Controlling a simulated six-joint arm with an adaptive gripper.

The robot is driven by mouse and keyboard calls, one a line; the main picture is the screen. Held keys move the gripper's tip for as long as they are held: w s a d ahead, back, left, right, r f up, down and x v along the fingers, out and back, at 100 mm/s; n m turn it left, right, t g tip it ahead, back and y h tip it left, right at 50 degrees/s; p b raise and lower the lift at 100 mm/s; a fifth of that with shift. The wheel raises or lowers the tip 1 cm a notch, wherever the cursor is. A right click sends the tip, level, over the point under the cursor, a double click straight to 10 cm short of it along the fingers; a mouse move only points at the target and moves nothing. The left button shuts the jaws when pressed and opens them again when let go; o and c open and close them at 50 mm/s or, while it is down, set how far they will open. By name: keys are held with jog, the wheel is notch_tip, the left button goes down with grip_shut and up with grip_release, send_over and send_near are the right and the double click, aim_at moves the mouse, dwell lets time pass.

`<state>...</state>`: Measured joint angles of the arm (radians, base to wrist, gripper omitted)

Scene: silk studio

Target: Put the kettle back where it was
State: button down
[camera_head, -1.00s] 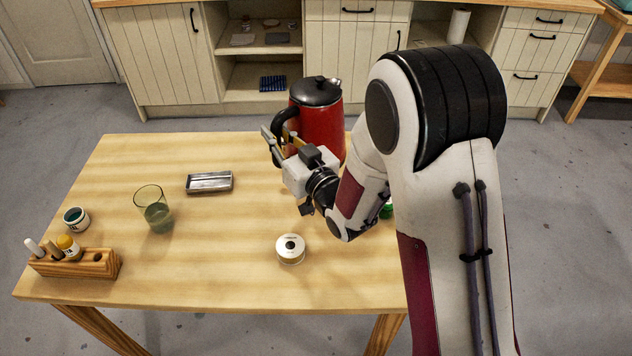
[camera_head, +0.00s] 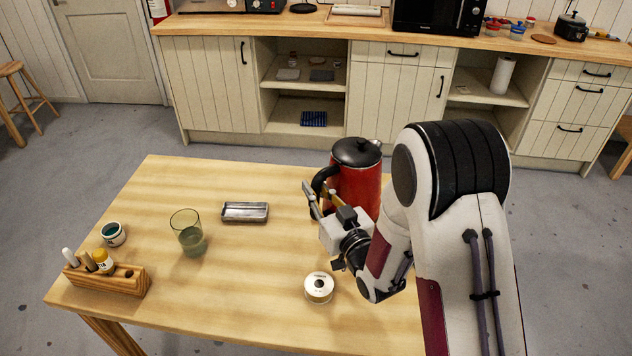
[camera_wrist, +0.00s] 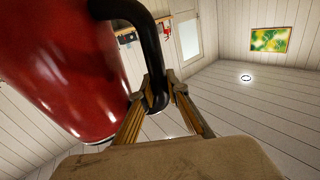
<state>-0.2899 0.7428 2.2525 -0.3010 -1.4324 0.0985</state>
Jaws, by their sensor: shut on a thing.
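The kettle (camera_head: 357,188) is red with a black lid and a black handle. It is upright in the head view, at the right part of the table's far side. My gripper (camera_head: 316,196) is shut on the kettle's black handle, left of the body. In the wrist view the gripper (camera_wrist: 160,100) has its fingers on either side of the handle's lower end, and the red kettle body (camera_wrist: 65,70) fills the upper left. Whether the kettle's base touches the table is hidden behind my gripper and arm.
On the wooden table (camera_head: 240,290) stand a green glass (camera_head: 187,232), a metal tray (camera_head: 245,212), a white-topped spool (camera_head: 319,287), a small jar (camera_head: 113,234) and a wooden holder with bottles (camera_head: 107,279). Cabinets with a counter (camera_head: 330,25) stand behind. The table's middle is clear.

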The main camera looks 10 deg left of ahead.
jog(key=shift+f, duration=0.15)
dwell(0.4)
jog(key=shift+f, duration=2.05)
jog(key=c, duration=2.4)
grip_release()
jog(key=shift+f, duration=0.2)
jog(key=o, duration=0.4)
jog(key=shift+r, duration=0.15)
jog(key=shift+v, duration=6)
